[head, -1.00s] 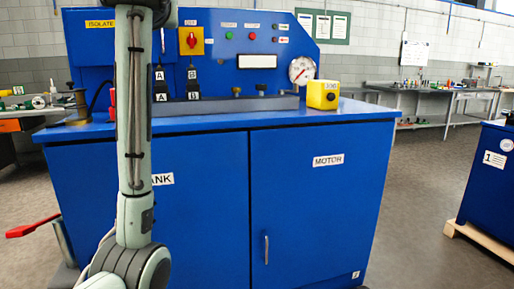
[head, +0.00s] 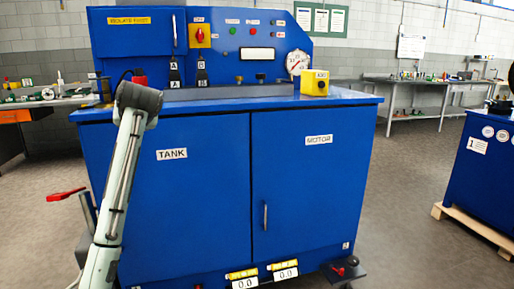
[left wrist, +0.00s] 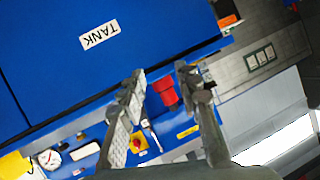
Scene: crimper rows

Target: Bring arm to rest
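My left arm (head: 123,170) comes up from the lower left in the head view, in front of the blue cabinet's TANK door (head: 190,210). Its upper end is by the worktop's front left edge. In the left wrist view my left gripper (left wrist: 158,85) has its two fingers spread apart with nothing between them. A red part (left wrist: 165,92) of the bench shows behind the gap between the fingers. The left fingers cannot be made out in the head view. My right gripper is in neither view.
The blue cabinet (head: 305,190) fills the middle, with a yellow box (head: 315,84) and a gauge (head: 297,62) on top. A red lever (head: 66,194) sticks out at the left. Another blue cabinet (head: 483,165) stands on a pallet at the right. Floor between the cabinets is clear.

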